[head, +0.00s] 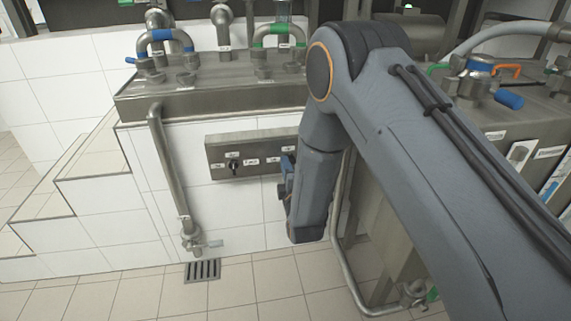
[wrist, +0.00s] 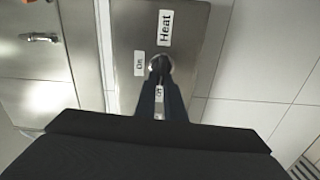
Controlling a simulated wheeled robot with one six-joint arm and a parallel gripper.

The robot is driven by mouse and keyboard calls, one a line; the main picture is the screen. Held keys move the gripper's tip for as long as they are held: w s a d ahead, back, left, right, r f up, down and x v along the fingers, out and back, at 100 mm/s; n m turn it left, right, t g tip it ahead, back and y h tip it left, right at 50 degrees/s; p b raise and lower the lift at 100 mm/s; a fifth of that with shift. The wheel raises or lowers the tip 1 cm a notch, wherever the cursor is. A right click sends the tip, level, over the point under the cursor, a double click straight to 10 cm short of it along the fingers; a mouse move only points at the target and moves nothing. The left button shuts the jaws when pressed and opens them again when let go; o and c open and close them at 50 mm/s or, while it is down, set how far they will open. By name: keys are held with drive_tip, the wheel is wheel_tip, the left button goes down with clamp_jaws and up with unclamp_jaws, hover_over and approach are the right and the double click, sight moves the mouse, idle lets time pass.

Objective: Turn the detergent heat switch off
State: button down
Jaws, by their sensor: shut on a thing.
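The heat switch (wrist: 160,62) is a small dark knob on a metal control panel (wrist: 188,14). In the wrist view a "Heat" label (wrist: 165,27) and an "On" label (wrist: 139,62) sit beside it. Another small label (wrist: 158,94), partly hidden, shows between my fingers. My gripper (wrist: 160,70) is shut on the knob, its dark fingertips on either side. Which way the knob points is hard to tell. In the head view the panel (head: 262,143) is on the white tiled wall. My arm hides its right end, including this switch and my fingertips.
Another black knob (head: 234,167) is on the panel's left part. A steel pipe (head: 168,170) runs down the wall to its left. A floor drain (head: 203,270) lies below. Valves with blue handles (head: 157,38) and green handles (head: 280,30) stand above. Tiled steps are at left.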

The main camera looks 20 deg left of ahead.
drive_tip(key=shift+f+n, duration=0.1)
drive_tip(key=shift+n, duration=0.4)
drive_tip(key=c, duration=1.8)
unclamp_jaws()
drive_tip(key=shift+c, duration=0.2)
drive_tip(key=shift+s, duration=0.1)
drive_tip(key=p+v, duration=0.1)
drive_tip(key=v, duration=0.6)
drive_tip(key=shift+s, duration=0.3)
drive_tip(key=shift+d, duration=0.2)
